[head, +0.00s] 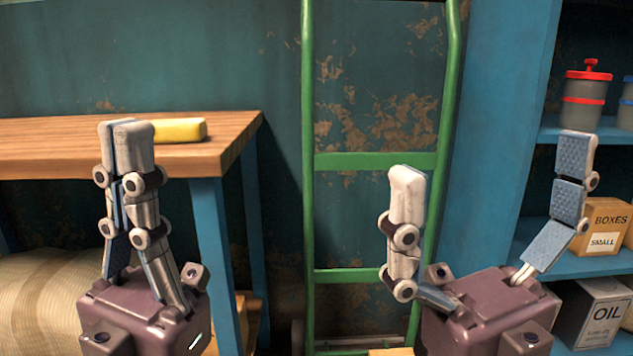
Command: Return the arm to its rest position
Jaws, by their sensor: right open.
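My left gripper (125,146) stands upright at the left, in front of the wooden table. Its two fingers are together along their pads, and nothing shows between them. My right gripper (492,170) stands upright at the right, in front of the green hand truck and the blue shelf. Its two fingers are spread wide apart and the space between them is empty. Both grippers point up, and neither appears to hold anything. The arm links below the gripper bases are out of view.
A wooden table (225,128) with blue legs bears a yellow block (180,131). A green hand truck (375,161) leans at the wall. A blue shelf (552,134) at right holds a grey canister with red bands (583,101), a small-boxes carton (603,222) and an oil box (603,312). A beige sack (45,295) lies lower left.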

